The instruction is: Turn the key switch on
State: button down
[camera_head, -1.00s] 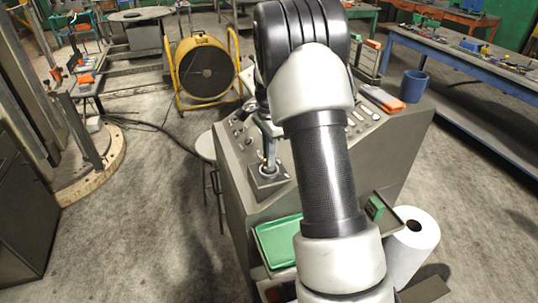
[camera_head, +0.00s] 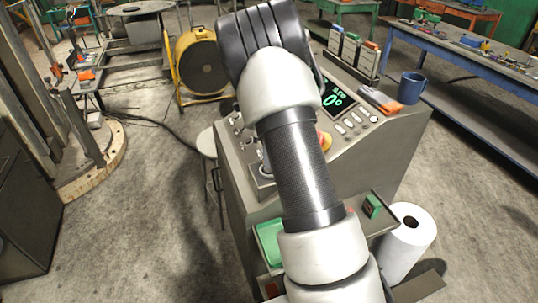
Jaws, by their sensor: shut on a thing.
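The control console (camera_head: 245,200) stands in the middle of the camera_head view. My arm passes over its sloped panel and hides much of it. My gripper is out of sight behind the arm, so what its jaws do does not show. Small knobs or switches (camera_head: 238,122) show at the panel's left edge, just left of my arm. I cannot make out which control is the key switch; it may be hidden.
A joystick base (camera_head: 261,184) sits partly behind my arm. White buttons (camera_head: 352,123), an orange-and-grey object (camera_head: 380,101) and a blue mug (camera_head: 411,87) are on the console's right. A green tray (camera_head: 268,240) and a paper roll (camera_head: 409,240) are at the front.

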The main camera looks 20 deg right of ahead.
jog(key=shift+m, duration=0.3)
jog(key=c, duration=1.8)
grip_release()
jog(key=shift+c, duration=0.2)
jog(key=shift+r, duration=0.1)
notch_tip(320, 180, up, 17)
jog(key=shift+r, duration=0.15)
jog(key=shift+r, duration=0.1)
